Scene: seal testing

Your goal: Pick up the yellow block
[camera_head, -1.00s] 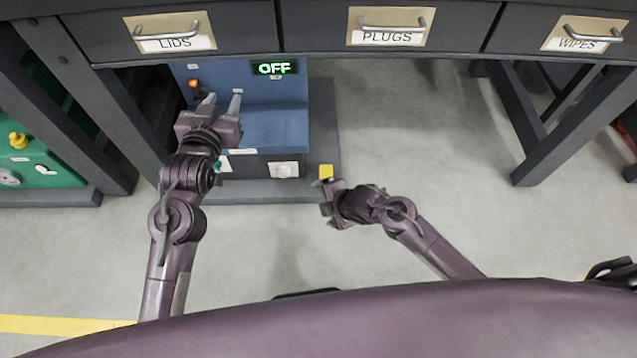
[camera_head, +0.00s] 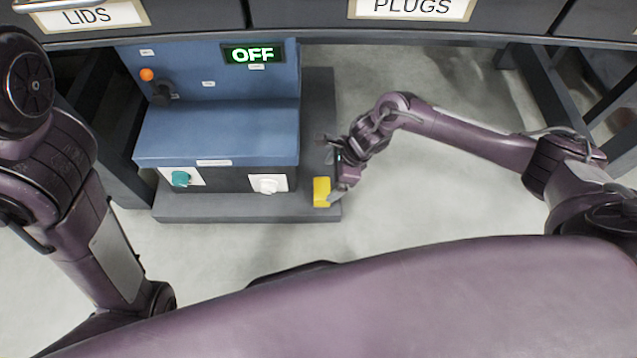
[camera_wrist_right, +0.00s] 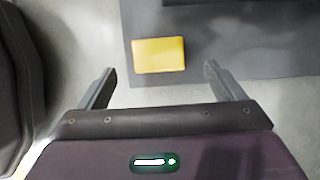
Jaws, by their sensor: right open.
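The yellow block (camera_head: 321,191) sits on the dark grey base plate of the blue machine, near its front right corner. In the right wrist view the yellow block (camera_wrist_right: 158,55) lies ahead of the fingertips, between their lines and apart from both. My right gripper (camera_head: 341,172) is beside the block in the head view, on its right and far side. In the wrist view my right gripper (camera_wrist_right: 160,72) is open and empty. My left arm shows at the left edge of the head view, but its gripper is out of the picture.
The blue machine (camera_head: 215,135) has a green OFF display (camera_head: 252,54), an orange button (camera_head: 147,74), a teal knob (camera_head: 181,179) and a white knob (camera_head: 267,185). A drawer bench marked LIDS and PLUGS (camera_head: 411,8) overhangs the back. The floor (camera_head: 440,205) at right is clear.

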